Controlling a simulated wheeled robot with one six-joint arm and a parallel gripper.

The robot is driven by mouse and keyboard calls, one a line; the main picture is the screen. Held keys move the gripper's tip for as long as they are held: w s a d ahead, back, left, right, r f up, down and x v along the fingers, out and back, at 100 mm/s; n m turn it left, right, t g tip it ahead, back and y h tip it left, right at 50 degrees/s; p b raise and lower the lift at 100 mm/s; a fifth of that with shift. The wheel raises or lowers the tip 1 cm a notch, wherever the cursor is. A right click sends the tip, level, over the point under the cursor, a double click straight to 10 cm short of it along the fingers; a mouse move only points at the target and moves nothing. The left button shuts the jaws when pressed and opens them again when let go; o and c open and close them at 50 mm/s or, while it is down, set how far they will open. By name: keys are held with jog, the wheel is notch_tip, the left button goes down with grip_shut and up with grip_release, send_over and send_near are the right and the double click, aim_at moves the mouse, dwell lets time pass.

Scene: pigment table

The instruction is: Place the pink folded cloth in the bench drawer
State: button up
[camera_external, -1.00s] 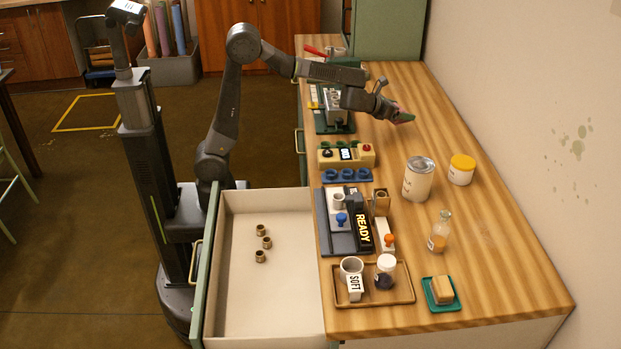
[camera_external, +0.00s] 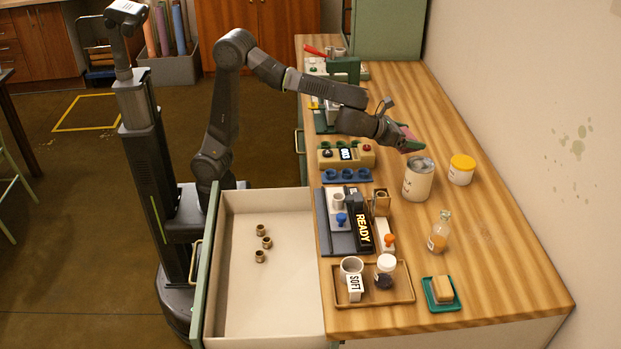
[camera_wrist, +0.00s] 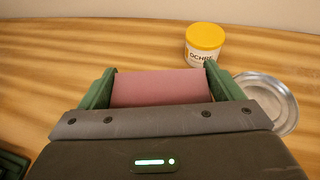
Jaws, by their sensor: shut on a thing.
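My gripper (camera_external: 410,146) is shut on the pink folded cloth (camera_external: 406,132) above the bench top, at the back of the large cream canister. In the wrist view the cloth (camera_wrist: 160,87) sits between the two green fingers of my gripper (camera_wrist: 160,82). The bench drawer (camera_external: 285,290) is pulled out at the front left of the bench. Inside it lie several small brown bushings (camera_external: 262,243), with much bare floor around them.
The cream canister (camera_external: 418,182) and a yellow-lidded jar (camera_external: 461,170) stand close to my gripper. The black READY device (camera_external: 362,228), a wooden tray (camera_external: 405,296) and a blue cup rack (camera_external: 347,175) line the bench edge by the drawer. A glass bottle (camera_external: 440,232) stands further right.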

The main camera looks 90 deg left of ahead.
jog(key=s+d+r+m+h, duration=0.1)
jog(key=s+d+m+h, duration=0.2)
jog(key=s+d, duration=0.5)
jog(key=s+d+r+m+h, duration=0.1)
jog(key=s+d+m+h, duration=0.15)
jog(key=d, duration=0.95)
jog(key=s+d+f+m+g+h, duration=0.1)
jog(key=s+d+f+m+h, duration=0.15)
jog(key=s+d, duration=0.55)
jog(key=s+d+f+m+g+h, duration=0.1)
jog(key=s+d+m+h, duration=0.15)
jog(key=s+d, duration=0.55)
jog(key=s+d+f+m+g+h, duration=0.2)
jog(key=s+g, duration=0.1)
jog(key=s, duration=0.9)
jog(key=s+d+f+m+g+h, duration=0.2)
jog(key=s+m+g, duration=0.1)
jog(key=s, duration=1)
jog(key=s+d+f+m+g+h, duration=0.2)
jog(key=s+d+m, duration=0.1)
jog(key=s, duration=0.9)
jog(key=shift+s+f+g, duration=0.2)
jog(key=shift+s+g, duration=0.2)
